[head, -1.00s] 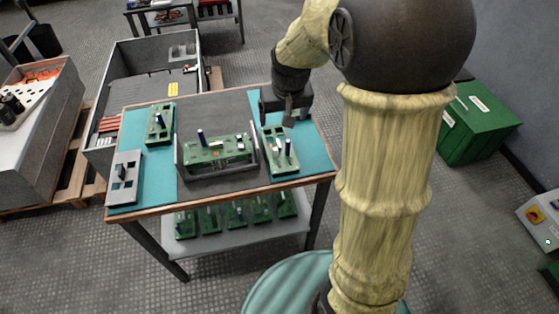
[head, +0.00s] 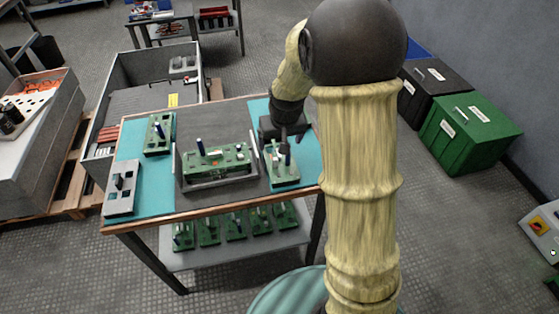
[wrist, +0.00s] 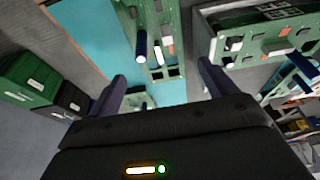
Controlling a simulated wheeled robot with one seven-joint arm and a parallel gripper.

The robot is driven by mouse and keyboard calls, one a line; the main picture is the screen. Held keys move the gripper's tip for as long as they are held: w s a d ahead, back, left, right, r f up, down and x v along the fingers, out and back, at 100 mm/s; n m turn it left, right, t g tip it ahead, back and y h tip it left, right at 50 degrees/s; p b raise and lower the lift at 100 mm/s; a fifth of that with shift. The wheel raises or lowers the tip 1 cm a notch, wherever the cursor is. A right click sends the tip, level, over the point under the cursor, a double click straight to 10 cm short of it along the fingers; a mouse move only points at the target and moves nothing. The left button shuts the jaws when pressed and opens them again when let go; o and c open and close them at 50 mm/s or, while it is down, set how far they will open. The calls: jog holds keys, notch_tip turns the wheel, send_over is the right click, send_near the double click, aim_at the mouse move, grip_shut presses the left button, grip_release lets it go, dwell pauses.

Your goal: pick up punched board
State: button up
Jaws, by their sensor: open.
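A green board with square cut-outs stands at the right of the tabletop in the head view (head: 284,176); it carries an upright dark blue cylinder. A similar green board with dark square holes and a blue cylinder is ahead of the fingers in the wrist view (wrist: 160,52). A grey plate with square holes (head: 121,201) lies at the table's left front corner, far from my gripper. My gripper (head: 283,138) is over the back part of the right board. In the wrist view my gripper (wrist: 162,72) has its fingers wide apart with nothing held. Contact with the board cannot be told.
A larger green board (head: 215,165) sits in a grey holder left of my gripper. Another green board (head: 159,133) is at the back left. Several boards fill the lower shelf (head: 240,253). Green (head: 470,135) and black bins stand on the floor at right.

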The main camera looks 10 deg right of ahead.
jog(key=shift+x, duration=1.7)
jog(key=b+x, duration=0.1)
jog(key=x, duration=0.4)
jog(key=shift+w+d+f, duration=0.1)
jog(key=shift+w+d, duration=0.05)
jog(key=shift+w, duration=0.05)
jog(key=shift+c, duration=0.2)
jog(key=c, duration=0.6)
jog(key=shift+c, duration=0.2)
notch_tip(320, 180, up, 10)
jog(key=p, duration=0.1)
jog(key=shift+p, duration=0.3)
